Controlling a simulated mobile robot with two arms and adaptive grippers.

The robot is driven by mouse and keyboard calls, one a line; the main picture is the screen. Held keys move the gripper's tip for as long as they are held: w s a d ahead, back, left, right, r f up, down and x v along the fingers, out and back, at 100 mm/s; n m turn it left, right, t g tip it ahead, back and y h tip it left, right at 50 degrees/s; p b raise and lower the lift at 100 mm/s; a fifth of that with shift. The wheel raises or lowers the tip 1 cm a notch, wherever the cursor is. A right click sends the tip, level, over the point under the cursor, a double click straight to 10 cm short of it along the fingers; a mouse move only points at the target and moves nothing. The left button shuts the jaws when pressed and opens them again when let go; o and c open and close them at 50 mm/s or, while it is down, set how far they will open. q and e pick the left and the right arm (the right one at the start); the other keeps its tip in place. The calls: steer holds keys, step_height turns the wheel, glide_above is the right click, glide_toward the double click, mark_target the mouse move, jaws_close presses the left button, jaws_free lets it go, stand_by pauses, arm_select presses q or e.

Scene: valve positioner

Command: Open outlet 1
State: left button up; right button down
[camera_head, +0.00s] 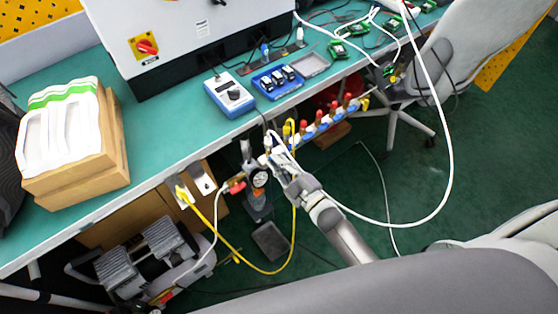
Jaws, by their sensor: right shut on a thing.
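The manifold (323,124) with several red-topped valves and blue parts runs along the front edge of the bench. My right gripper (272,152) is at the left end of this manifold, its arm reaching up from the lower right. It is shut on a small part there. The fingers and a white hose hide most of that part, so I cannot tell which outlet it is or how its handle is turned. A red-topped valve (304,125) stands just right of the gripper. My left gripper is not in view.
A pressure gauge (260,179) and a red handle (236,187) are just below left of my gripper. A yellow hose (240,256) and a white cable (447,150) loop around my arm. A blue meter (230,96) sits on the green bench (165,145). A compressor (150,262) is below.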

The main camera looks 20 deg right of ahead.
steer(key=shift+f+m+p, duration=0.1)
steer(key=shift+m+p, duration=0.7)
steer(key=shift+m, duration=4.1)
steer(key=c, duration=1.6)
jaws_free()
steer(key=shift+o, duration=0.2)
steer(key=v, duration=1.2)
